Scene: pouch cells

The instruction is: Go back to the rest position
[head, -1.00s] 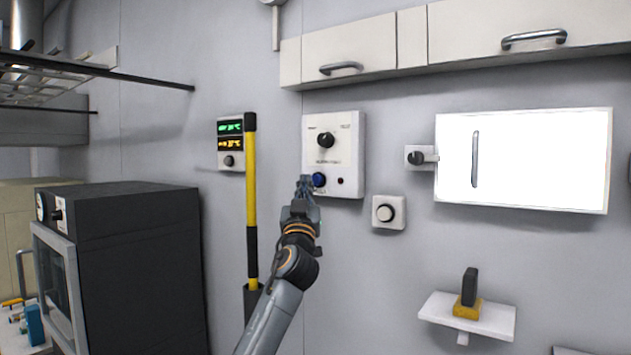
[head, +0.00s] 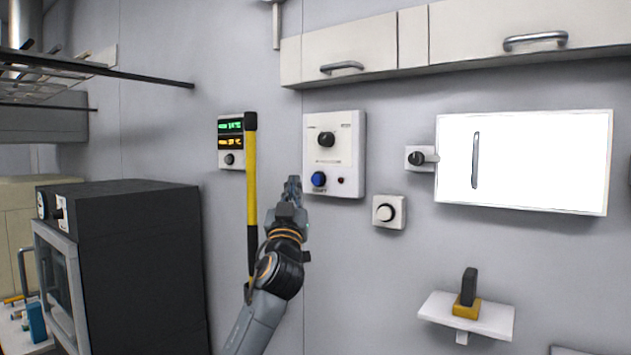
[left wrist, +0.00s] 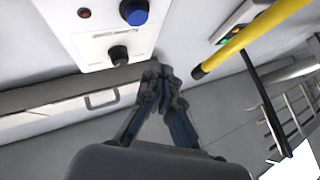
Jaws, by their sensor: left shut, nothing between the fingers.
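My left gripper (head: 292,187) is shut and empty. In the head view it stands in front of the wall, just left of the white control panel (head: 345,170), apart from its blue button (head: 319,179). The panel also carries a black knob (head: 326,139) and a small dark red light (head: 340,181). In the left wrist view the closed fingers (left wrist: 157,72) point toward the wall, with the blue button (left wrist: 134,12) and black knob (left wrist: 118,55) up and to the left. My right gripper does not show.
A yellow and black pole (head: 251,180) stands close left of my left arm. A dark oven-like box (head: 135,265) is at the left. A round button box (head: 388,212), a lit white panel (head: 545,160) and a small shelf (head: 490,315) are on the right. Cabinets (head: 365,45) hang above.

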